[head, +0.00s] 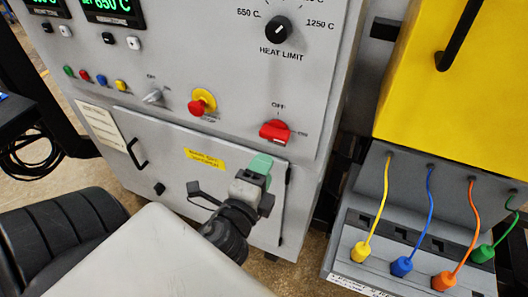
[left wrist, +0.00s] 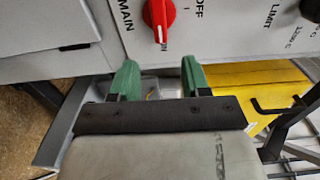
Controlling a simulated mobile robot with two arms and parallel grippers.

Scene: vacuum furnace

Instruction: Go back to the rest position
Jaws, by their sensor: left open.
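My left gripper (head: 258,170) is in front of the lower part of the grey furnace cabinet (head: 215,85), below the red main switch. Its green fingers are apart with nothing between them, as the left wrist view shows (left wrist: 160,76). The red main switch (head: 275,131) has its handle lying sideways toward the ON mark; it also shows in the left wrist view (left wrist: 158,14), apart from the fingers. My right gripper is not in view.
A yellow box (head: 430,90) and a grey connector panel (head: 365,225) with yellow, blue, orange and green cables stand at the right. The cabinet front carries a lower door handle (head: 137,153), a red-and-yellow stop button (head: 200,103) and a heat limit knob (head: 278,30).

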